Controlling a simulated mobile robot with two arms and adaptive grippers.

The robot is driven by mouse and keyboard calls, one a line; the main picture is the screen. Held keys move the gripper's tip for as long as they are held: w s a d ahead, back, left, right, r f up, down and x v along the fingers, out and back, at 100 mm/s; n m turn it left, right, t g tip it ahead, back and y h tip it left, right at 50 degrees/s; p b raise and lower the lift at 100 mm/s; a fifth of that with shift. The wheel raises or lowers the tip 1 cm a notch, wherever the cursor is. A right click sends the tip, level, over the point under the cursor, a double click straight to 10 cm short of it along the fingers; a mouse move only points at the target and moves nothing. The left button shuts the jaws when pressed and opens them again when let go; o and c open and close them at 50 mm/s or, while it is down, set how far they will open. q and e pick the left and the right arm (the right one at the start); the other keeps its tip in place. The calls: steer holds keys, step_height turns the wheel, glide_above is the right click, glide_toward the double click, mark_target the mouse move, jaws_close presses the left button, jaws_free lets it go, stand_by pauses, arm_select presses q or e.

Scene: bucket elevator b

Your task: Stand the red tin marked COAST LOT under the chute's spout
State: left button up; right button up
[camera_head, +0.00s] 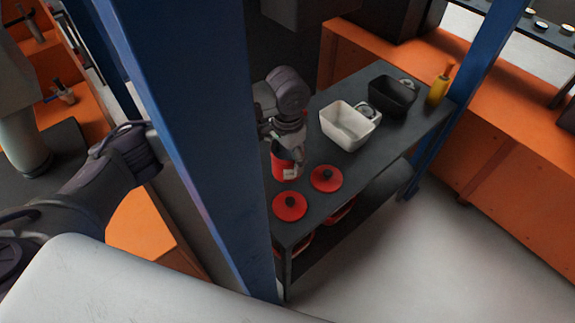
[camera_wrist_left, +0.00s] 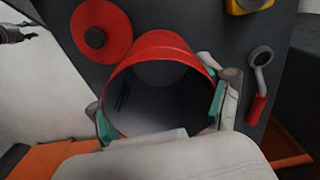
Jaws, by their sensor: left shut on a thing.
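A red open tin (camera_head: 284,164) is at the near left end of the dark table, with a pale label too small to read. I cannot tell whether it rests on the tabletop or is just above it. My left gripper (camera_head: 290,148) is over the tin and shut on it. In the left wrist view the tin (camera_wrist_left: 165,48) is seen from above, its dark inside open, between the teal pads of my left gripper (camera_wrist_left: 160,112). My right gripper is not in view. I cannot make out the chute's spout.
The dark table (camera_head: 350,172) holds red lids (camera_head: 326,178), a cream bin (camera_head: 345,127), a black bin (camera_head: 390,97) and a yellow bottle (camera_head: 438,91). A blue post (camera_head: 195,120) stands close in front, hiding part of my left arm. A red-handled tool (camera_wrist_left: 258,108) lies beside the tin.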

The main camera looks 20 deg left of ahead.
arm_select(q)
steer(key=shift+f, duration=1.75)
steer(key=shift+f, duration=0.1)
steer(key=o, duration=1.7)
